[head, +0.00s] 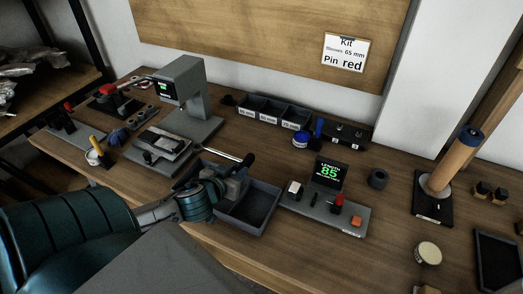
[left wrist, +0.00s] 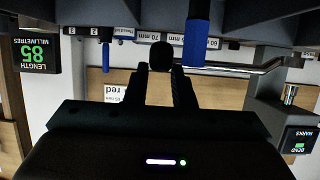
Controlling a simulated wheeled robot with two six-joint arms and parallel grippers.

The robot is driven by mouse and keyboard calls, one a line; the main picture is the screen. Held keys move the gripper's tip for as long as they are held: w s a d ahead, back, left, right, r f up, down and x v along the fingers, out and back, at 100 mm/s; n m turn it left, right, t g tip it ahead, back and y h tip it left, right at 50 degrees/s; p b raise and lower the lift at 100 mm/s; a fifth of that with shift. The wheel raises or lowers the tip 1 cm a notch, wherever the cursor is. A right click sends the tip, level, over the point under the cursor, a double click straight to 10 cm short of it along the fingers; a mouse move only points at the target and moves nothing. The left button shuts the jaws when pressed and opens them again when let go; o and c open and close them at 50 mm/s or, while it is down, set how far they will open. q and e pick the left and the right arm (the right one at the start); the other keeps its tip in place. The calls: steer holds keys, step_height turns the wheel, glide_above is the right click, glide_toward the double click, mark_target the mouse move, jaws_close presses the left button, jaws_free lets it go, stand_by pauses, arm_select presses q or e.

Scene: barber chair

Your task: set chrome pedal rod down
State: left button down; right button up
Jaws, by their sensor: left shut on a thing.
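The chrome pedal rod (head: 222,151) is a thin shiny bar with a black end (head: 248,160). My left gripper (head: 239,174) is shut on it near the black end, above the rear of an open grey tray (head: 263,225). In the left wrist view the rod (left wrist: 245,69) runs right from the fingertips (left wrist: 163,75), with its black end (left wrist: 161,54) between or just beyond them. The fingers hide the exact contact. My right gripper is not in view.
A length gauge (head: 325,205) reading 85 stands right of the tray. A grey press (head: 195,105) and a fixture plate (head: 160,145) are left. Small bins (head: 272,109) and a blue-handled tool (head: 318,128) are behind. A teal chair (head: 65,240) is front left.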

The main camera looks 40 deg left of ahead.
arm_select(q)
steer(key=shift+w+a+r+b, duration=0.2)
steer(key=shift+w+a+b, duration=0.15)
steer(key=shift+a, duration=0.4)
steer(key=shift+w+d, duration=0.15)
steer(key=shift+w, duration=0.4)
steer(key=w+d, duration=0.2)
steer(key=w, duration=0.2)
steer(key=w+d+p, duration=0.1)
steer(key=w+d, duration=0.1)
steer(key=w, duration=0.2)
steer(key=w+d+f, duration=0.1)
steer(key=w, duration=0.3)
steer(key=shift+w+d+p, duration=0.35)
steer(key=shift+d+p, duration=0.05)
steer(key=shift+w+d+f, duration=0.15)
steer(key=shift+w, duration=0.15)
steer(key=shift+w+f, duration=0.1)
step_height(320, 180, down, 3)
steer(key=shift+p, duration=0.45)
steer(key=shift+f, duration=0.2)
arm_select(e)
steer(key=shift+s+r, duration=0.6)
